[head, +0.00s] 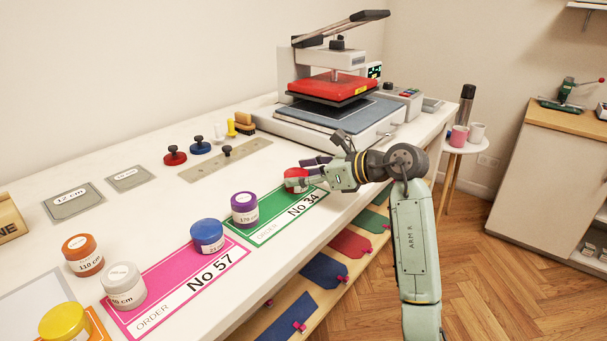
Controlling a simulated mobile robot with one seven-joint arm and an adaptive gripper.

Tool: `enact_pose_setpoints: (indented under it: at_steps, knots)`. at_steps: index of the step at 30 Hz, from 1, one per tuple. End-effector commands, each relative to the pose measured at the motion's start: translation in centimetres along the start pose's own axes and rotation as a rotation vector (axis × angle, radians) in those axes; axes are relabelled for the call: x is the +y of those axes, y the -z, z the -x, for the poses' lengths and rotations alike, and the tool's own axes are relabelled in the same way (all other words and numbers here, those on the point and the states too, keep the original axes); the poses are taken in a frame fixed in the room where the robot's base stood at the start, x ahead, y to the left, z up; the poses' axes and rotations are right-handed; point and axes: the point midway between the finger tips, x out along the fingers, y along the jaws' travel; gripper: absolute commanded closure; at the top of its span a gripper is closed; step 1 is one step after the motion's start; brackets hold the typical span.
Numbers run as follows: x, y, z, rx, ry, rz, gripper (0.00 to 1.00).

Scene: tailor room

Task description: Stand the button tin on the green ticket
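The green ticket (264,233), marked No 34, lies flat on the white worktop near its front edge. A red tin (292,183) is at its far end; I cannot tell whether it touches the ticket. My gripper (309,173) reaches in from the right, its fingers apart around the red tin. Whether they press on it is not clear. A purple tin (244,209) stands at the ticket's left part. No tin carries a readable button label, so which one is the button tin is unclear.
A pink ticket (160,312), marked No 57, lies nearer, with a blue tin (207,236) and a grey tin (124,287) at its edges. Orange (83,256) and yellow (65,324) tins stand left. A heat press (335,100) is behind. Stamps and a metal strip (225,160) lie mid-table.

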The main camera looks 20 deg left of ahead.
Motion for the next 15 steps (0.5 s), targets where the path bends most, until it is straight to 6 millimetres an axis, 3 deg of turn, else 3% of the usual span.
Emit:
enact_pose_setpoints:
  at_steps: [6,15]
  knots:
    - [0.00,-0.05,0.02,0.000,0.000,0.000,0.34]
    - [0.01,-0.23,0.09,-0.001,0.000,0.000,0.34]
